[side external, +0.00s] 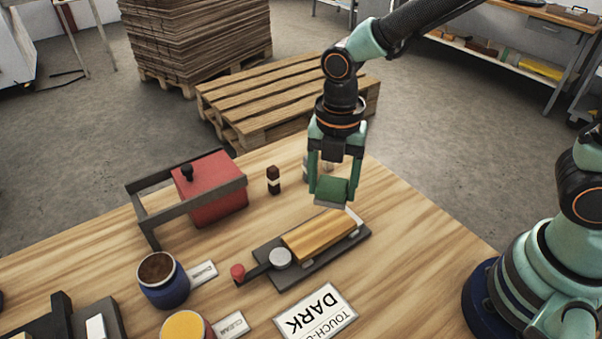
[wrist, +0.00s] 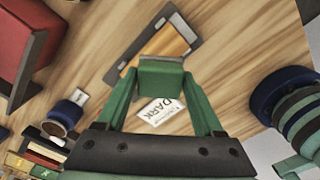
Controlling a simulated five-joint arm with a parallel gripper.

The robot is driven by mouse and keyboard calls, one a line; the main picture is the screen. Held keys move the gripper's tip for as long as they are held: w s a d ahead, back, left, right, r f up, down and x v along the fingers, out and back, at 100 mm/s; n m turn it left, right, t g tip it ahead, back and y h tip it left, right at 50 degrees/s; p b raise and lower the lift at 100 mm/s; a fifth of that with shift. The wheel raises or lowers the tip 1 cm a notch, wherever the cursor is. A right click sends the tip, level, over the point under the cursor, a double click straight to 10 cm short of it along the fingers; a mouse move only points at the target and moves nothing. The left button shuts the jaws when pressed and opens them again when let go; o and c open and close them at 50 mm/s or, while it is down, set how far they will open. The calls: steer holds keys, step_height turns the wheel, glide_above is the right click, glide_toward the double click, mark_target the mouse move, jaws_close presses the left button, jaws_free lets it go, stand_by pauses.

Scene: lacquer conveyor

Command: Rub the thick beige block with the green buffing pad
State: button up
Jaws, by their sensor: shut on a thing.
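My gripper (side external: 333,188) is shut on the green buffing pad (side external: 331,191), which has a grey underside. The pad also shows between the fingers in the wrist view (wrist: 160,78). The thick beige block (side external: 318,235) looks golden-brown and wooden here. It lies in a dark holder (side external: 335,254) with a round grey knob and a red-tipped handle. My gripper holds the pad above the block's far right end, and it looks apart from the block. In the wrist view the block (wrist: 168,42) is partly hidden behind the pad.
A red box in a dark frame (side external: 208,190) stands at the left. A small dark bottle (side external: 273,180) is behind the holder. A blue jar (side external: 163,281), a yellow-topped jar (side external: 186,325) and a "DARK" card (side external: 316,312) are in front.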

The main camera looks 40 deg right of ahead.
mark_target(329, 224)
step_height(329, 224, down, 7)
steer(key=shift+f, duration=0.15)
steer(key=shift+a, duration=0.35)
steer(key=shift+c, duration=0.8)
steer(key=shift+a+f, duration=0.15)
steer(key=shift+a, duration=1.35)
steer(key=shift+d, duration=1.95)
steer(key=shift+a+r, duration=0.1)
steer(key=shift+r, duration=4.05)
